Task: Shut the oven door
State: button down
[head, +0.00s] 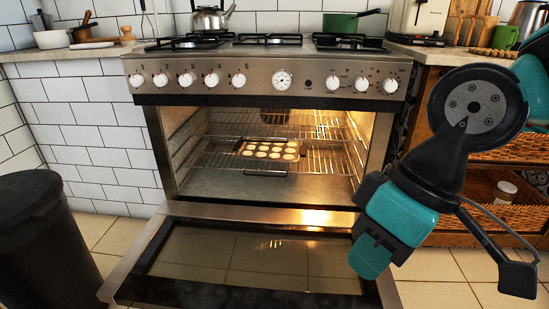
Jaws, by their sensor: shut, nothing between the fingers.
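The oven (270,62) stands in the middle, its cavity lit inside. Its door (165,270) is hinged down and lies open, roughly level, in front of the cavity. The door's dark glass faces up and reflects the oven light. The door's outer face and handle are out of sight. My gripper (370,258), teal and black, is shut and empty. It points down at the right and covers the door's right edge in the picture. I cannot tell whether it touches the door or is only in front of it.
A muffin tray (268,149) sits on a wire rack in the oven. A kettle (210,18) and a green pan (341,22) stand on the hob. A black bin (45,240) stands at the left. Wooden shelving with baskets (497,184) is at the right behind my arm.

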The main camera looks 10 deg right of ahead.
aim_at(194, 255)
jog(key=z, duration=0.75)
jog(key=k, duration=1.1)
jog(key=u, duration=0.85)
jog(key=i, duration=0.5)
